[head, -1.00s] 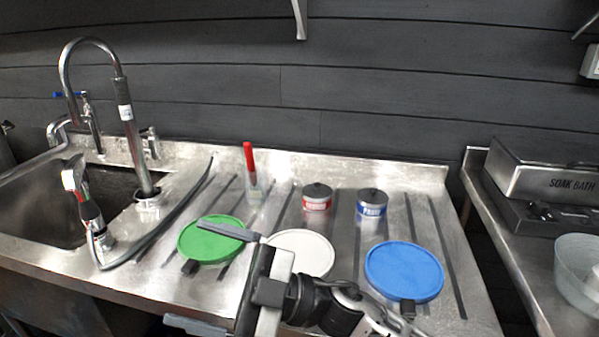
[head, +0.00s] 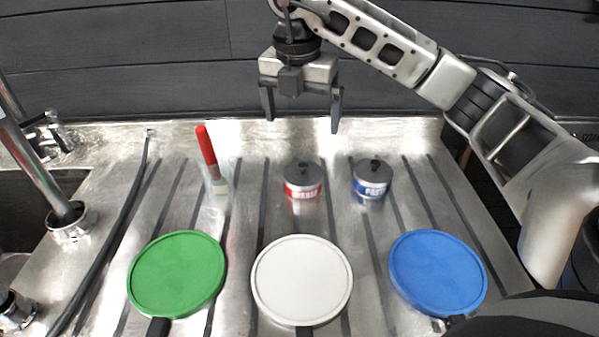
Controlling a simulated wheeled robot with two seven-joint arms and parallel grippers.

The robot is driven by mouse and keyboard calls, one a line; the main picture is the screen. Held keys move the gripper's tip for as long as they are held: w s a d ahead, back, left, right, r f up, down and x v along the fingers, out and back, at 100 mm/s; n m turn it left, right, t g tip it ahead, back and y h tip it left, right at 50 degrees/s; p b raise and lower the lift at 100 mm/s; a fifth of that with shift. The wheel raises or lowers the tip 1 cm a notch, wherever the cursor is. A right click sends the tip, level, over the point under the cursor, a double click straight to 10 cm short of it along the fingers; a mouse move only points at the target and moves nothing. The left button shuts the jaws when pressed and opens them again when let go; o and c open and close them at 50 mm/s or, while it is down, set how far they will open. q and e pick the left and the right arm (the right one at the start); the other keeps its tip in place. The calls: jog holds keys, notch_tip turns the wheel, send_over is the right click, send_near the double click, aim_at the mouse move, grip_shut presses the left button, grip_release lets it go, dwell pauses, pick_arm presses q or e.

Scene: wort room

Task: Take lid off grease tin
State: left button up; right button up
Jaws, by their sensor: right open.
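The label is too small to read surely. A like tin with a blue label (head: 371,187) and a knobbed lid stands to its right. My right gripper (head: 303,118) is open and empty, fingers pointing down, in the air above and apart from the red-labelled tin. My left gripper is out of view.
Green (head: 177,274), white (head: 302,280) and blue (head: 438,273) round discs lie along the front. A hose (head: 112,228) and sink (head: 25,205) are at the left.

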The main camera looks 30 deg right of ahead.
send_over(303, 165)
jog(key=f, duration=0.6)
jog(key=shift+s+a+f, duration=0.1)
jog(key=shift+s+a, duration=0.1)
jog(key=shift+w+d+f, duration=0.1)
jog(key=shift+f, duration=1.35)
jog(key=shift+w+d+f, duration=0.1)
jog(key=shift+f, duration=1.3)
jog(key=c, duration=1)
